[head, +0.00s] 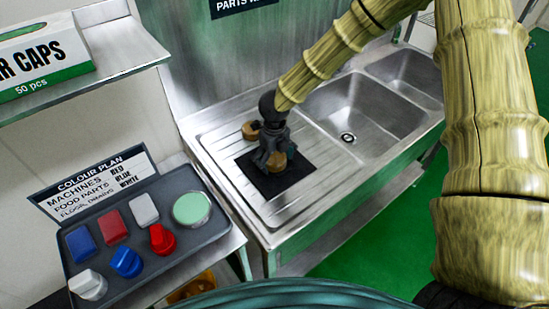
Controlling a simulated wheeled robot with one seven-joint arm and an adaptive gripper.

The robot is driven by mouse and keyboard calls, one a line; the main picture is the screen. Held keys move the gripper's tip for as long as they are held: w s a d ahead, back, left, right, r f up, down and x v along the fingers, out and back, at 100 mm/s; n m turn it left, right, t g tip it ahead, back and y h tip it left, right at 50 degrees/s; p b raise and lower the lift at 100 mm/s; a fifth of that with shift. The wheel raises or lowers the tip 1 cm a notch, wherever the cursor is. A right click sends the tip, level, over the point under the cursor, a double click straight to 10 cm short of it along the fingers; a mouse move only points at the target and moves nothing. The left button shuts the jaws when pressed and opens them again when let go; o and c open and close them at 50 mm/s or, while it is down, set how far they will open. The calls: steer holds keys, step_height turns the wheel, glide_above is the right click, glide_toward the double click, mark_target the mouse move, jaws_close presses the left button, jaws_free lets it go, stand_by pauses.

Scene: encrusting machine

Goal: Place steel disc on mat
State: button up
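A black square mat (265,186) lies on the ribbed steel drainboard left of the sinks. My gripper (273,165) points down over the mat, dark and small in the head view. A tan-brown round piece (277,161) shows at its fingertips, over the mat; whether it is held or resting cannot be told. Another tan-brown round piece (249,131) with a dark top is just behind and left of my gripper. I cannot make out a clearly steel-coloured disc; the gripper hides part of the mat.
Two sink basins (350,110) lie right of the drainboard (225,142). At the lower left, a dark tray (190,238) holds red, blue and white brushes and blocks and a round green-topped tub (191,207). A shelf with a box (40,60) is at the upper left.

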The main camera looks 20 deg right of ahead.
mark_target(275, 157)
steer(key=shift+d+r, duration=0.15)
steer(key=shift+r, duration=0.15)
steer(key=shift+r, duration=0.15)
step_height(275, 157, up, 13)
steer(key=b, duration=0.2)
stand_by(0.5)
